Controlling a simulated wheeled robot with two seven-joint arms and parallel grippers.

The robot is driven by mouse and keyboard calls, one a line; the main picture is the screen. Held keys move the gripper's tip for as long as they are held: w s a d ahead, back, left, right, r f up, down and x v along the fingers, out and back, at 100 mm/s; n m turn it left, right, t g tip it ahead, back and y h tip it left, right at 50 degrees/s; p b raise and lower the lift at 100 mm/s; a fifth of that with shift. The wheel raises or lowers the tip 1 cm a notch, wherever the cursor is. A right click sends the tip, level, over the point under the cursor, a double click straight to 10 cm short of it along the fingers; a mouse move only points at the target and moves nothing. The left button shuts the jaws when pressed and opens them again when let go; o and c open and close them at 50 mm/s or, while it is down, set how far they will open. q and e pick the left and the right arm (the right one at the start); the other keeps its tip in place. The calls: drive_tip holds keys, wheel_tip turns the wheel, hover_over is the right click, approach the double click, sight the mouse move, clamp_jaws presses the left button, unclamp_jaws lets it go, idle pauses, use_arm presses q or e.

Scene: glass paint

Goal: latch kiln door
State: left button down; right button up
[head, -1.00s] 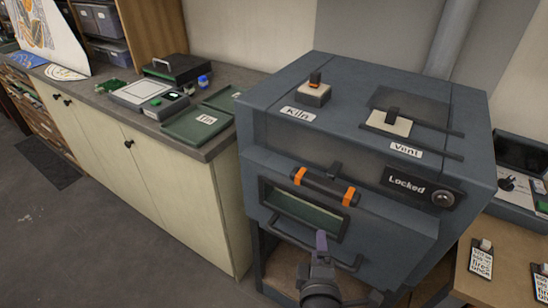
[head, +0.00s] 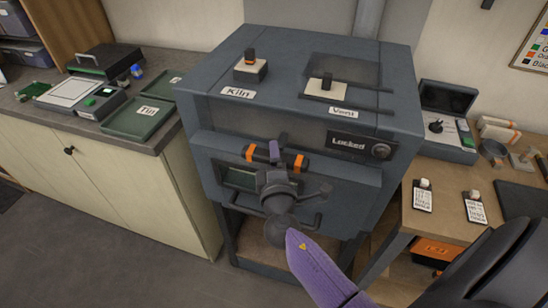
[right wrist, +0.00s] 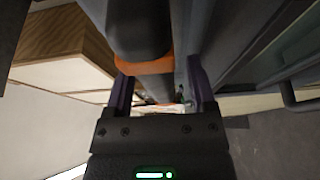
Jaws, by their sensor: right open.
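The kiln (head: 250,110) is a blue-grey box with a front door (head: 345,190). A dark handle with orange bands (head: 299,163) crosses the upper door, above a small window (head: 240,179). My right gripper (head: 275,154) is at this handle, and its wrist hides part of the door and window. In the right wrist view the dark handle (right wrist: 140,30) and an orange band (right wrist: 148,66) lie between the two purple fingers of the open right gripper (right wrist: 160,90). I cannot tell whether they touch. A "Locked" label (head: 349,142) sits beside a round knob (head: 381,151). My left gripper is not in view.
A counter (head: 100,150) with a green tray labelled "Tin" (head: 140,118) stands at left. A wooden table (head: 450,215) with cards and an open case (head: 447,110) stands at right. The kiln top carries a kiln switch (head: 250,68) and a vent slider (head: 325,88).

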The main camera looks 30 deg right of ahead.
clamp_jaws()
idle(0.5)
idle(0.8)
